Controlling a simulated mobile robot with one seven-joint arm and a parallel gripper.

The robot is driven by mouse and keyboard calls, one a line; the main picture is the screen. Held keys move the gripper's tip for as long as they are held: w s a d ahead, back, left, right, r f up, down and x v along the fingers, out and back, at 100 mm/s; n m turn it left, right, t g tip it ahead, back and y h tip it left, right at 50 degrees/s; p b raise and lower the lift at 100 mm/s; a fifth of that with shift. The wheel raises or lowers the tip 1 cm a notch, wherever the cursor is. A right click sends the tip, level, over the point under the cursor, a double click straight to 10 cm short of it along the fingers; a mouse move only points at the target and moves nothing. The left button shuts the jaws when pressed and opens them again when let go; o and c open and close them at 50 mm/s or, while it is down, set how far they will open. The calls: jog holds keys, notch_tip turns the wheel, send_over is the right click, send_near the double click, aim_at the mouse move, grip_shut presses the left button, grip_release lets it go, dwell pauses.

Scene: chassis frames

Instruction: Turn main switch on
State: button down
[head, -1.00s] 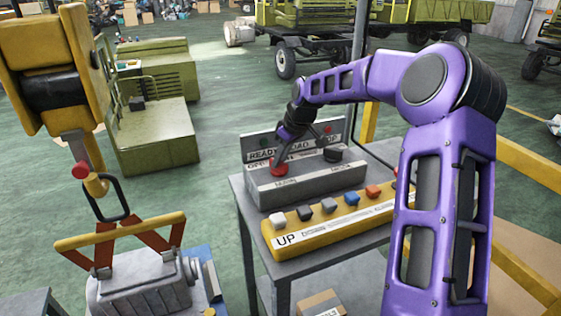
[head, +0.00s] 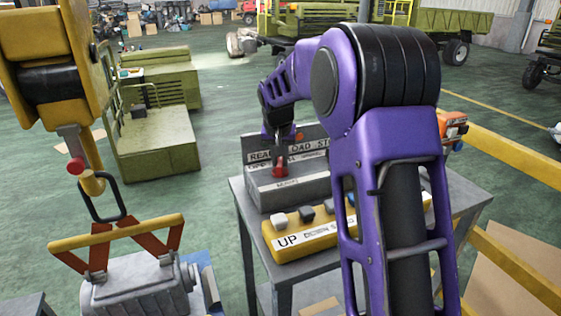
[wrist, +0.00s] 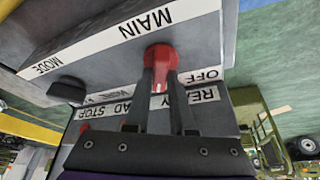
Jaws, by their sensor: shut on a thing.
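The main switch is a red knob (head: 280,171) on the grey control box (head: 262,195) on the table. In the wrist view the red knob (wrist: 162,57) sits by the MAIN label (wrist: 147,23), with an OFF label (wrist: 208,75) beside it. My gripper (wrist: 162,78) is shut on the red knob, one dark finger on each side. In the head view my gripper (head: 279,160) reaches down onto the knob from above, and its fingers are hard to make out. The knob's exact turn angle is unclear.
A black MODE knob (wrist: 67,91) is beside it on the box. A yellow button panel (head: 277,245) marked UP lies in front, partly hidden by my arm. A yellow hoist (head: 50,50) and a grey motor block (head: 140,292) are at the left.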

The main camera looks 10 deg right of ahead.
jog(key=shift+a+m+h, duration=0.1)
jog(key=shift+m+h, duration=0.5)
jog(key=shift+m, duration=1.1)
jog(key=shift+m+g, duration=0.3)
jog(key=c, duration=0.8)
grip_release()
jog(key=shift+o, duration=0.2)
jog(key=p+v, duration=0.1)
jog(key=v, duration=1.6)
jog(key=shift+a+r+p, duration=0.15)
jog(key=shift+r+p, duration=0.05)
jog(key=shift+p, duration=0.2)
